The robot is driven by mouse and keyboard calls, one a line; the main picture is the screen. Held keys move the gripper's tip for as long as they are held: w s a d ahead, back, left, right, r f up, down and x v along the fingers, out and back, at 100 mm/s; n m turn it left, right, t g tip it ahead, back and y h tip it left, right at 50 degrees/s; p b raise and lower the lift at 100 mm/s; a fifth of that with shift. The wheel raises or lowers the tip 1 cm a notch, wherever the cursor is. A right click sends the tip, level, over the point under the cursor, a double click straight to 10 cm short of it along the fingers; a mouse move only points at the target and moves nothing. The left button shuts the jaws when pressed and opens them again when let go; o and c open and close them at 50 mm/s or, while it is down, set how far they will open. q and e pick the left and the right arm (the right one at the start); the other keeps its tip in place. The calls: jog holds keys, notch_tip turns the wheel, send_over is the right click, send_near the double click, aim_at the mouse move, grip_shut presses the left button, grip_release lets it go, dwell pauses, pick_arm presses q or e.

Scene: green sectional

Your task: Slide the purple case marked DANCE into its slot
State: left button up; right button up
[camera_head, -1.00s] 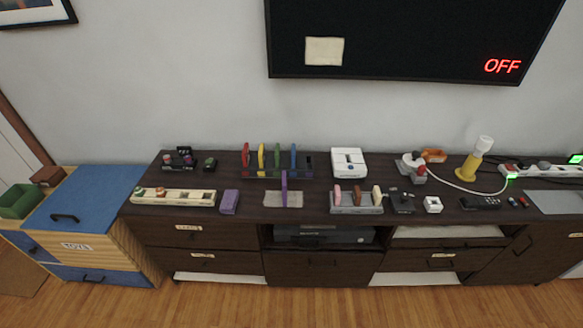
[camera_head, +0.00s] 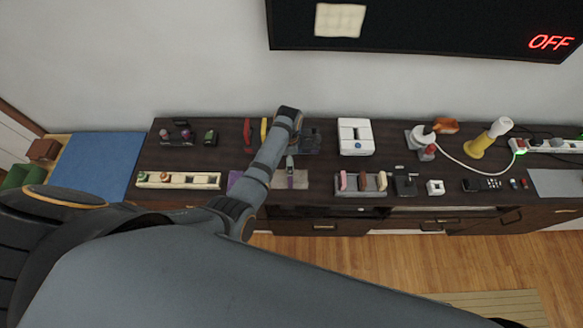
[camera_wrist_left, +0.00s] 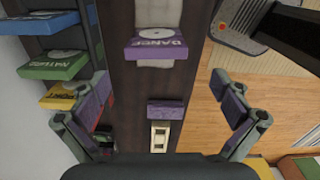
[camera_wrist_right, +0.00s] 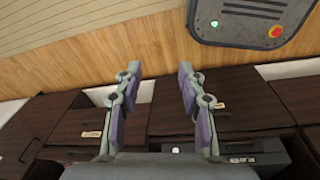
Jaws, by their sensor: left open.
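The purple case marked DANCE (camera_wrist_left: 157,44) stands on a grey mat (camera_wrist_left: 157,12) in the left wrist view. My right gripper (camera_wrist_right: 160,68) is open and empty before the cabinet drawers.
A purple block (camera_wrist_left: 166,109) and a cream tray (camera_head: 178,181) lie left of the mat. A grey holder (camera_head: 360,184) with upright pieces stands right of it.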

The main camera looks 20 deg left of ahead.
pick_arm(q)
notch_tip(320, 180, down, 5)
jog(key=shift+w+a+r+b, duration=0.1)
jog(key=shift+w+r+b, duration=0.1)
jog(key=shift+b, duration=0.45)
jog(key=shift+w+f, duration=0.1)
jog(key=shift+f, duration=0.05)
jog(key=shift+f+b, duration=0.25)
jog(key=shift+b, duration=0.1)
notch_tip(320, 180, down, 5)
jog(key=b, duration=0.5)
jog(key=shift+r+b, duration=0.2)
jog(key=shift+b, duration=0.1)
jog(key=shift+w+f, duration=0.1)
jog(key=shift+r, duration=0.2)
jog(key=c, duration=1)
jog(key=shift+c, duration=0.2)
pick_arm(e)
notch_tip(320, 180, down, 7)
jog(key=shift+w+f, duration=0.15)
jog(key=shift+w, duration=0.15)
pick_arm(q)
jog(key=shift+r, duration=0.15)
pick_arm(e)
jog(key=shift+d, duration=0.1)
